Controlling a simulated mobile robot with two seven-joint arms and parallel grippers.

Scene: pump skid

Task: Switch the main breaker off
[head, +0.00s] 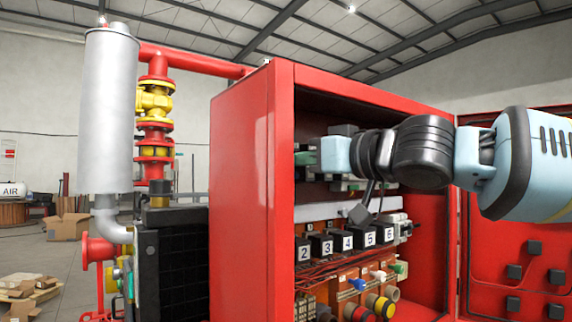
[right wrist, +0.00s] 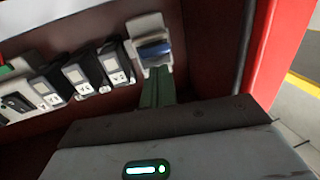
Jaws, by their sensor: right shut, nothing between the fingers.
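In the right wrist view, a pale breaker (right wrist: 143,28) with a blue toggle (right wrist: 154,50) stands at the right end of a row of black breakers. I take it to be the main breaker. I cannot tell which way its toggle is set. The green fingers of my right gripper (right wrist: 157,82) are shut and empty, with their tips just below the toggle. I cannot tell whether they touch it. In the head view my right gripper (head: 306,158) reaches into the upper part of the red cabinet (head: 240,190). My left gripper is not in view.
Below my arm, several numbered black blocks (head: 348,241) line a rail, with wires, knobs and coloured connectors beneath. The cabinet's side wall (right wrist: 288,45) is close on the right in the wrist view. Pipes and a grey cylinder (head: 108,110) stand left of the cabinet.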

